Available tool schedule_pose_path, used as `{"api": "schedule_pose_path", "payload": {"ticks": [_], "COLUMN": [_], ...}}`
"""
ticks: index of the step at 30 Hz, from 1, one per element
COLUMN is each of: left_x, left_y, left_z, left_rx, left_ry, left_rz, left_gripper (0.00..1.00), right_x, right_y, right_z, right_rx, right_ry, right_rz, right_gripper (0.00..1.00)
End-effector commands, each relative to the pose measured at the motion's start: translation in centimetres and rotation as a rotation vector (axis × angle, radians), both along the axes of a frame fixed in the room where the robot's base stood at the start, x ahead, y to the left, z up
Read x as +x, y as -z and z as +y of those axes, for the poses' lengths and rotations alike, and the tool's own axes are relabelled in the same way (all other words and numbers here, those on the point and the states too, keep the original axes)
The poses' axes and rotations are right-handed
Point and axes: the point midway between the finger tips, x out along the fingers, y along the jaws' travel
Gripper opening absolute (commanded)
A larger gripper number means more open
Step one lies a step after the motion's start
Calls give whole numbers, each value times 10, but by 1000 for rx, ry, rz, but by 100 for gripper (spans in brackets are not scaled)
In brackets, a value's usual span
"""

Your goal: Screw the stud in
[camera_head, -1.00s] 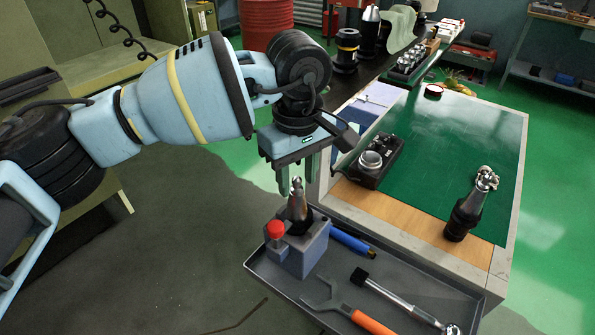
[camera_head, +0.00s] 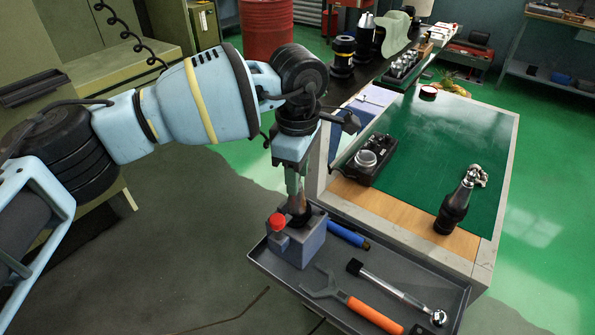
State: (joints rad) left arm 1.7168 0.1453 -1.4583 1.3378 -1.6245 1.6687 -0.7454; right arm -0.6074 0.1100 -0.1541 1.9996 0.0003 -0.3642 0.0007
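A dark tool holder (camera_head: 298,212) stands upright in the grey-blue holding block (camera_head: 311,243) with a red knob (camera_head: 277,221), at the left end of the tray. My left gripper (camera_head: 296,192) points straight down over it, with its fingers at the holder's upper end. The fingers overlap in this view and hide the stud at the top, so I cannot tell whether they are closed on it. My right gripper is not in view.
The grey tray (camera_head: 400,270) also holds an orange-handled wrench (camera_head: 350,300), a ratchet-like tool (camera_head: 395,290) and a blue tool (camera_head: 348,235). On the green-topped cart (camera_head: 440,150) are another tool holder (camera_head: 453,210) and a black device (camera_head: 370,160).

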Motion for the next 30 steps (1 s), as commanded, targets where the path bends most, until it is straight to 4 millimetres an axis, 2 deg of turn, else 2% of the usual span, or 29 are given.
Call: {"api": "schedule_pose_path", "payload": {"ticks": [1,10,17,30], "left_x": [0,0,0,0], "left_y": [1,1,2,5], "left_z": [0,0,0,1], "left_rx": [1,0,0,0], "left_ry": [1,3,32,458], "left_rz": [2,1,2,6], "left_gripper": [39,0,0,0], "right_x": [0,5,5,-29], "right_y": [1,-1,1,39], "right_z": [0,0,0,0], "right_rx": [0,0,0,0], "right_ry": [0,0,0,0], "right_rz": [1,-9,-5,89], "right_gripper": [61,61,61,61]}}
